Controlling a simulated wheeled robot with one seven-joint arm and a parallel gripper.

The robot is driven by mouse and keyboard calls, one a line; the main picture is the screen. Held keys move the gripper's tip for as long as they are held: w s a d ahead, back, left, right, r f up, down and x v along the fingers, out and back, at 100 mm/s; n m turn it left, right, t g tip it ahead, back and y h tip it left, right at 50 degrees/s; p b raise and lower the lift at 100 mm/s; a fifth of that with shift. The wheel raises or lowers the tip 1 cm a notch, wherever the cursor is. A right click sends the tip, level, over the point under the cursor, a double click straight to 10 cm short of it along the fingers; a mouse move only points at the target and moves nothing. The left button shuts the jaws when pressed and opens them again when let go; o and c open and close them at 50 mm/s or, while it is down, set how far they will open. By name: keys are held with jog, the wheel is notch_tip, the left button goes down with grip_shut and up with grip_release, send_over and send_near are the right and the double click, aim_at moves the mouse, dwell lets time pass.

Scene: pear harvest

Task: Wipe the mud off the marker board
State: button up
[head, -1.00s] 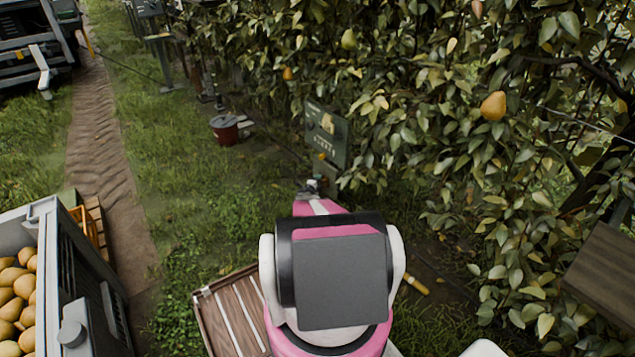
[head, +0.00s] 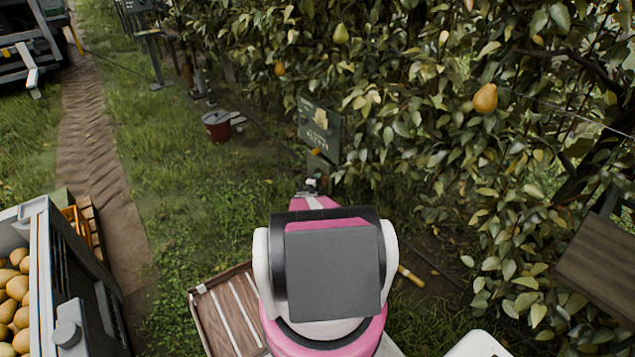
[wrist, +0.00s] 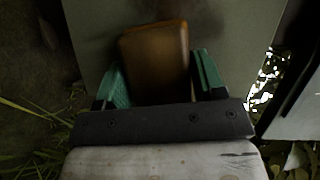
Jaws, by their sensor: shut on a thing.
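The marker board (head: 319,132) is a dark grey-green panel at the foot of the pear trees, with a yellow pear picture and pale marks. In the wrist view, the board's plain grey-green surface (wrist: 225,35) fills the upper middle, with a dark, blurred smear (wrist: 105,22) towards its upper left. My gripper (wrist: 160,75) has green fingers, shut on an orange-brown sponge-like block (wrist: 155,60) that stands out towards the board. I cannot tell whether the block touches it. In the head view my arm reaches forward to the board, and my gripper is small there.
A red bucket (head: 217,126) stands in the grass left of the board. Leafy branches crowd the right.

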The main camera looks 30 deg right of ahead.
aim_at(314, 170)
jog(key=shift+w, duration=2)
jog(key=shift+w+a, duration=0.15)
jog(key=shift+w, duration=1.9)
jog(key=shift+c, duration=0.2)
jog(key=shift+s+a+r, duration=0.15)
jog(key=shift+r, duration=0.35)
jog(key=shift+s+d, duration=0.15)
jog(key=shift+s, duration=1.15)
jog(key=shift+s+d, duration=0.2)
jog(key=shift+s, duration=1.15)
jog(key=shift+s+d, duration=0.15)
jog(key=shift+s, duration=1.15)
jog(key=shift+w, duration=1.15)
jog(key=shift+w+a, duration=0.15)
jog(key=shift+w, duration=0.8)
jog(key=shift+w+a, duration=0.2)
jog(key=shift+w, duration=0.8)
jog(key=shift+w+a, duration=0.15)
jog(key=shift+w, duration=0.8)
jog(key=shift+a, duration=0.1)
